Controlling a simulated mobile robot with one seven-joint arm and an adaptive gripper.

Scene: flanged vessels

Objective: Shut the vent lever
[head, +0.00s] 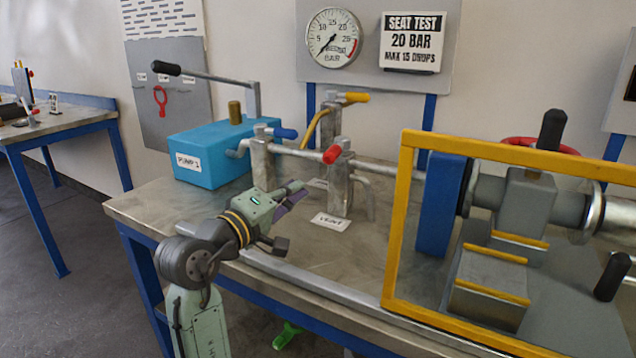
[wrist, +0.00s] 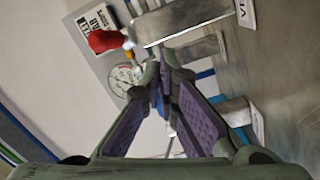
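The vent lever has a red grip (head: 333,153) and sits on top of a grey valve post (head: 340,190) behind the VENT card (head: 331,221) in the head view. The red grip also shows at the upper left of the wrist view (wrist: 108,40). My gripper (head: 300,193) is low and to the left of the vent post, apart from the lever, its fingers pointing toward the right. In the wrist view the gripper (wrist: 162,72) shows its purple inner pads with a gap between them, so it looks open and empty. Its fingertips partly overlap.
A blue pump (head: 205,155) stands left on the bench (head: 150,210). Posts with a blue lever (head: 286,133) and a yellow lever (head: 356,97) stand near the vent. A yellow-framed guard (head: 398,220) blocks the right side. A gauge (head: 334,38) hangs behind.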

